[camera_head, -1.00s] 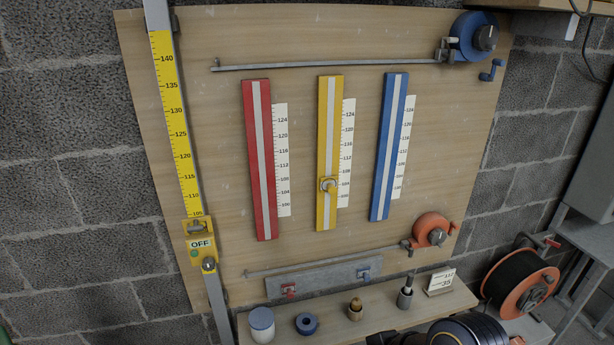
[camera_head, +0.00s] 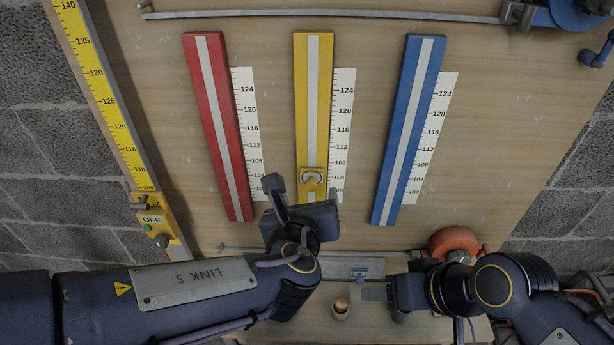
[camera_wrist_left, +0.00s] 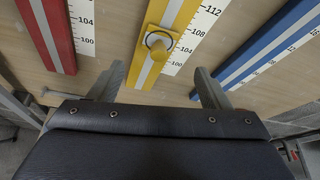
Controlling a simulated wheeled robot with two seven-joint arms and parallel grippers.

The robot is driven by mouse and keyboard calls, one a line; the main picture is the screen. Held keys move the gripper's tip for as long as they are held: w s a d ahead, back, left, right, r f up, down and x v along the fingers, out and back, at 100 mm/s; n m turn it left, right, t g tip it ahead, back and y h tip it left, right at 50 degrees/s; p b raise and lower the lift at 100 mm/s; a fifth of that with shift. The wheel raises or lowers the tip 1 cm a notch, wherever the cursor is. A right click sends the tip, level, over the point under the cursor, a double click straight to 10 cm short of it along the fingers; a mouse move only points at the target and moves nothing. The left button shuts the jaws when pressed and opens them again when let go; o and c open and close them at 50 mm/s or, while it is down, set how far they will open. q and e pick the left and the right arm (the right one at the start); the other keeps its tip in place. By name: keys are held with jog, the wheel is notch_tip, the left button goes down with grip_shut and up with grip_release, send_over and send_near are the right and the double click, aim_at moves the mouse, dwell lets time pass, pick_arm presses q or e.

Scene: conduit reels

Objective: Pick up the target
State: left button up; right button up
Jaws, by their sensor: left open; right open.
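Which thing is the target is not labelled. A yellow slider with a round metal ring (camera_head: 312,178) sits low on the yellow rail (camera_head: 313,100), near the 104–108 marks. It also shows in the left wrist view (camera_wrist_left: 158,44), with a yellow knob sticking out. My left gripper (camera_head: 306,197) is open and empty, just below the slider, its fingers spread to either side of the yellow rail. In the left wrist view the slider lies ahead between the fingertips (camera_wrist_left: 160,80). My right gripper (camera_head: 388,282) is open and empty, lower right, over the shelf area.
A red rail (camera_head: 217,125) and a blue rail (camera_head: 408,130) flank the yellow one, each with a white scale. A brass piece (camera_head: 341,308) stands on the shelf below. An orange reel (camera_head: 453,243) is behind my right arm. A yellow ruler (camera_head: 100,90) runs at left.

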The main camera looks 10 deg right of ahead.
aim_at(310, 187)
pick_arm(q)
jog(key=x, duration=0.7)
jog(key=shift+w+a+f+p, duration=0.1)
jog(key=shift+w+p, duration=0.1)
jog(key=shift+p, duration=0.15)
jog(key=c, duration=1.1)
